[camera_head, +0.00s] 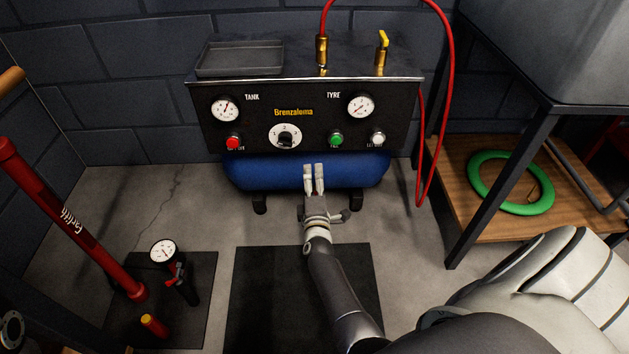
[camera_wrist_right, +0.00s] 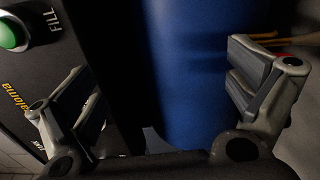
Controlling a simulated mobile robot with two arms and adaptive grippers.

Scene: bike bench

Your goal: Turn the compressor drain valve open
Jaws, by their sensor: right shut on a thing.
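The compressor has a black front panel (camera_head: 312,98) above a blue tank (camera_head: 262,173). My right gripper (camera_head: 314,168) reaches up to the front of the tank, below the panel. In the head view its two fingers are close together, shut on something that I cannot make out. In the right wrist view, the fingers (camera_wrist_right: 170,95) stand on either side of the dark panel edge and the blue tank (camera_wrist_right: 190,70). My left gripper is out of view.
A brass valve with a yellow lever (camera_head: 382,48) stands on the compressor top, right of a hose fitting (camera_head: 322,52). A red hose (camera_head: 452,60) hangs at the right, near a bench leg (camera_head: 500,185). A red pump (camera_head: 70,215) leans at the left.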

